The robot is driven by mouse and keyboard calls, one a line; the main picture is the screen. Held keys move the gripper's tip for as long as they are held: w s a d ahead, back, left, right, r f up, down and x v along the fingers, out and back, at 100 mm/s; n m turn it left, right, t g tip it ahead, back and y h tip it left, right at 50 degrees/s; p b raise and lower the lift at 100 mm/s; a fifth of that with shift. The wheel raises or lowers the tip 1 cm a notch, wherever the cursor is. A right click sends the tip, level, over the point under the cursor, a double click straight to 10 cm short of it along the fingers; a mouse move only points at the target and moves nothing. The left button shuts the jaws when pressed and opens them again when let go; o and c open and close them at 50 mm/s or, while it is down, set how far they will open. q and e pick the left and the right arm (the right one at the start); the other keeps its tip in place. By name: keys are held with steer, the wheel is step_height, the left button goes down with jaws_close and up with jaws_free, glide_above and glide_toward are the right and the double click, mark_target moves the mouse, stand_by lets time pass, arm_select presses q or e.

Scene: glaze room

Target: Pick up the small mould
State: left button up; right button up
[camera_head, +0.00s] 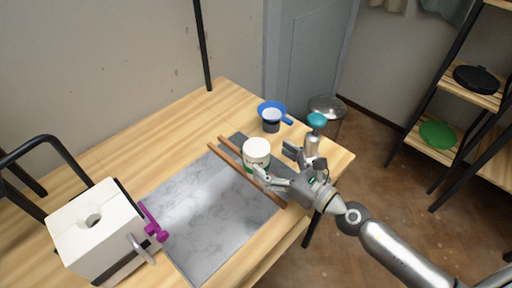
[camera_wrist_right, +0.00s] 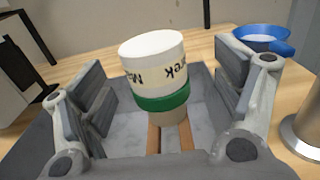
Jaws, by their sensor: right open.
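A short white cylinder with dark lettering and a green band, apparently the small mould (camera_head: 257,152), stands at the far part of the grey slab by two wooden strips. In the right wrist view the mould (camera_wrist_right: 155,65) appears between my fingers, with a gap on both sides. My right gripper (camera_head: 276,160) is open and empty, just right of the mould in the head view; its fingers (camera_wrist_right: 168,95) point toward it. One finger partly covers the mould's lower side in the head view. My left gripper is not in view.
A blue-handled sieve over a dark cup (camera_head: 271,124) and a metal bottle with a teal top (camera_head: 316,123) stand behind and right. The marbled slab (camera_head: 205,220) is mostly bare.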

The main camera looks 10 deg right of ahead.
mark_target(266, 161)
steer(key=shift+w+a, duration=0.45)
steer(key=shift+a, duration=0.05)
steer(key=x, duration=0.1)
steer(key=p+x, duration=0.1)
steer(key=x, duration=0.1)
steer(key=shift+w+a+f, duration=0.1)
steer(key=shift+a+f, duration=0.2)
steer(key=shift+a, duration=0.05)
steer(key=shift+w+a+f, duration=0.1)
steer(key=shift+w+a, duration=0.05)
steer(key=shift+w, duration=0.1)
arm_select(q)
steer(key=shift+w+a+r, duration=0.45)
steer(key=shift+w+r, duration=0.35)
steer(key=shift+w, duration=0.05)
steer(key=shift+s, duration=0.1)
arm_select(e)
steer(key=c, duration=1.2)
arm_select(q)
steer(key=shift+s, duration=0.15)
arm_select(e)
steer(key=shift+c, duration=0.6)
